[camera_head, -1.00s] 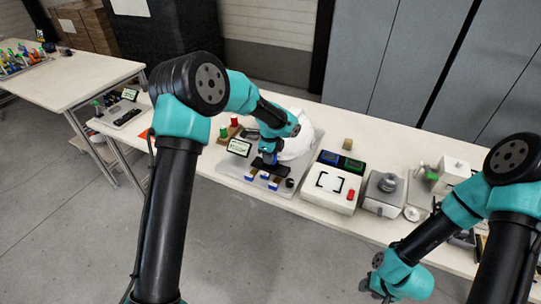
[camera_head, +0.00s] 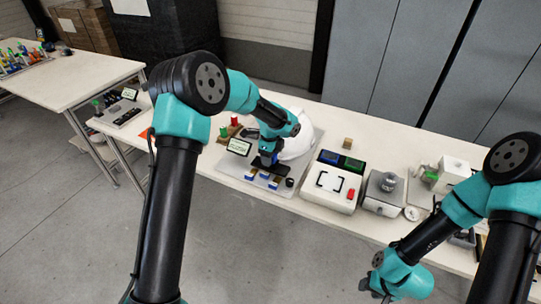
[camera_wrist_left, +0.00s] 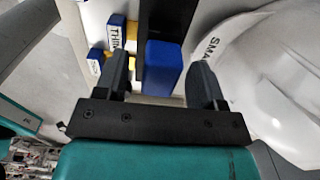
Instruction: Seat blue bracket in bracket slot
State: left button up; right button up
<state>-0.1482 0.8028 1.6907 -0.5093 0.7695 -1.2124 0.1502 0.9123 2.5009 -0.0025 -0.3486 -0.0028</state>
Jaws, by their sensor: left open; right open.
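A blue bracket (camera_wrist_left: 163,68) shows in the left wrist view as an upright blue block against a black strip (camera_wrist_left: 158,22). My left gripper (camera_wrist_left: 160,80) is open, with one finger on each side of the bracket and a visible gap to each. In the head view, my left gripper (camera_head: 268,158) is low over the grey board, in front of the white helmet shell (camera_head: 299,144), and mostly covers the bracket. I cannot make out the bracket slot. My right gripper (camera_head: 374,285) is open, away from the board, at the lower right in front of the table.
Small blue blocks with labels (camera_wrist_left: 116,32) and yellow parts stand left of my left gripper in the wrist view. The helmet shell (camera_wrist_left: 262,70) curves close on the right. A white box with a black-framed top (camera_head: 332,186) and a grey device (camera_head: 383,192) stand right of the board.

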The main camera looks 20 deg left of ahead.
pick_arm(q)
jog(key=shift+r, duration=0.1)
notch_tip(320, 180, up, 17)
dwell(0.7)
jog(key=s+d+f+n+h, duration=0.3)
jog(key=s+f+n, duration=0.7)
jog(key=s+f, duration=0.6)
jog(key=s+a+f+n, duration=0.3)
jog(key=s+f+n, duration=0.3)
jog(key=s+f, duration=0.2)
jog(key=s+a+f+n, duration=0.3)
jog(key=s+f+n, duration=0.2)
jog(key=f, duration=0.7)
jog(key=s, duration=0.2)
jog(key=shift+s+f+n+t+h, duration=0.25)
jog(key=shift+s+n+t+h, duration=0.1)
jog(key=shift+n+t+h, duration=0.05)
